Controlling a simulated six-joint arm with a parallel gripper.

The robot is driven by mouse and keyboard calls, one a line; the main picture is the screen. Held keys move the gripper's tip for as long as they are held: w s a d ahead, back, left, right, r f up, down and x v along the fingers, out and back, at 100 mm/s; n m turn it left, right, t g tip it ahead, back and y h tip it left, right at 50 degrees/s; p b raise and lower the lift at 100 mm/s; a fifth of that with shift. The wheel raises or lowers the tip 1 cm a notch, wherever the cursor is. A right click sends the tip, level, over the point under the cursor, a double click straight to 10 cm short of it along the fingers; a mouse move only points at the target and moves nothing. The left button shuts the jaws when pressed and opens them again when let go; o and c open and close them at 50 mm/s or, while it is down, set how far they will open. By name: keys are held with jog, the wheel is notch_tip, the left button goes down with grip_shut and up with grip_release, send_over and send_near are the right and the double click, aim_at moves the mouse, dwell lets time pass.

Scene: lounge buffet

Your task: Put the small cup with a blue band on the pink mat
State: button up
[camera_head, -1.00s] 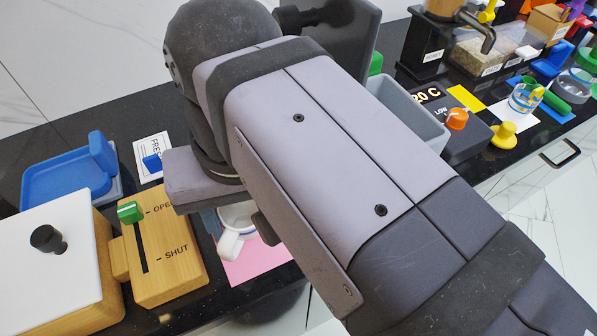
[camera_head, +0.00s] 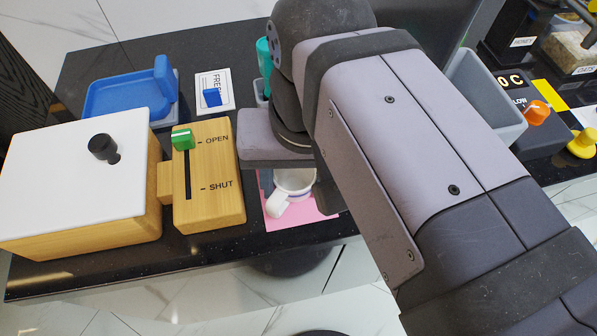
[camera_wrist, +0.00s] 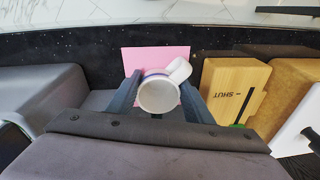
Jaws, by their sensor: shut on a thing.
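The small white cup with a blue band (camera_wrist: 158,95) is between the fingers of my gripper (camera_wrist: 158,103) in the wrist view. My gripper is shut on it. In the head view the cup (camera_head: 294,184) shows partly below my gripper, its handle toward the lower left, with the rest hidden by my arm. The pink mat (camera_head: 284,218) lies on the black counter under and around the cup in the picture. It also shows behind the cup in the wrist view (camera_wrist: 143,56). I cannot tell whether the cup touches the mat.
A wooden box with a green lever (camera_head: 222,213) marked OPEN and SHUT stands just left of the mat. A white-topped box (camera_head: 60,190) and a blue tray (camera_head: 120,98) are farther left. A grey bin (camera_head: 490,95) stands to the right. The counter's front edge is close.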

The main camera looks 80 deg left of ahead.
aim_at(301, 187)
jog(key=o, duration=1.1)
jog(key=shift+o, duration=0.2)
notch_tip(301, 187, up, 12)
jog(key=d+p, duration=0.1)
jog(key=p, duration=0.3)
jog(key=shift+w, duration=0.4)
jog(key=shift+d+r, duration=0.1)
